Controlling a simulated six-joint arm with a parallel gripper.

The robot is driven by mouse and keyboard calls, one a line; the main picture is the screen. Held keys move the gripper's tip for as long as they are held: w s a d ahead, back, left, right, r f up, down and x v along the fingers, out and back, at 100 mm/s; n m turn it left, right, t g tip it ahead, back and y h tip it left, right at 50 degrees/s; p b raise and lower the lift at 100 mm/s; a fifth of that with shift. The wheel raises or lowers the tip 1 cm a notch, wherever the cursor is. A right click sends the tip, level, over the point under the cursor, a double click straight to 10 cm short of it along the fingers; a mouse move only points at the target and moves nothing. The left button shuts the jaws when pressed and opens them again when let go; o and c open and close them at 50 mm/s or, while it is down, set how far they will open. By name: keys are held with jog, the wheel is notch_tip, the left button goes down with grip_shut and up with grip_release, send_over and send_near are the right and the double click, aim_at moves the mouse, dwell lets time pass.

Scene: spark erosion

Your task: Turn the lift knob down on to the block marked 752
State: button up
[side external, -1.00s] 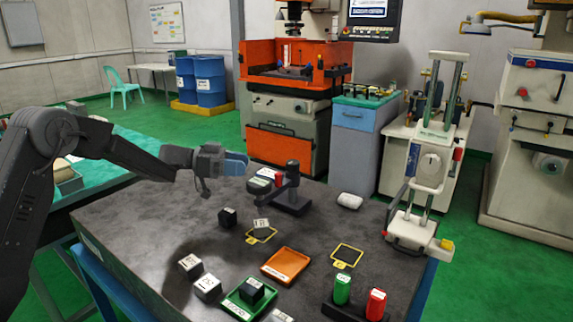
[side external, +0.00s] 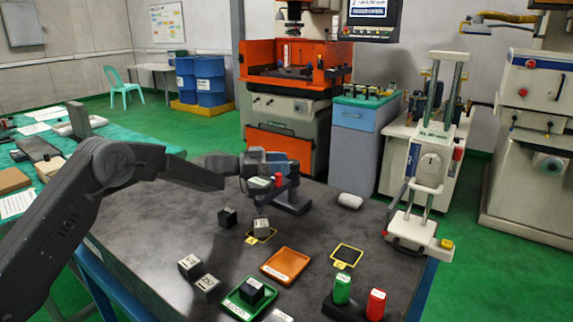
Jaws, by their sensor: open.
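My gripper (side external: 283,166) is open, with blue fingers, at the back of the dark table. It is at the small black stand (side external: 292,202), close above or beside its round green-topped piece (side external: 259,183) and a small red part (side external: 279,180). I cannot tell whether the fingers touch them. A grey block (side external: 262,226) with a pale marked top stands in a yellow outline in front of the black stand. Its number is too small to read.
An orange tray (side external: 286,264) and an empty yellow-outlined square (side external: 347,256) are clear. Green (side external: 342,289) and red (side external: 376,304) pieces stand at the front right.

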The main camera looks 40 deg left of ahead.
jog(key=shift+x, duration=0.85)
jog(key=shift+c, duration=0.2)
jog(key=c, duration=0.6)
jog(key=shift+w+a+m+g+h, duration=0.1)
jog(key=shift+m+g+h, duration=0.65)
jog(key=shift+g, duration=0.25)
jog(key=shift+w+a+m+g+h, duration=0.1)
jog(key=shift+m+g+h, duration=0.45)
jog(key=shift+m+g, duration=0.4)
jog(key=o, duration=0.6)
jog(key=shift+o, duration=0.2)
jog(key=v, duration=1.3)
jog(key=shift+a, duration=0.4)
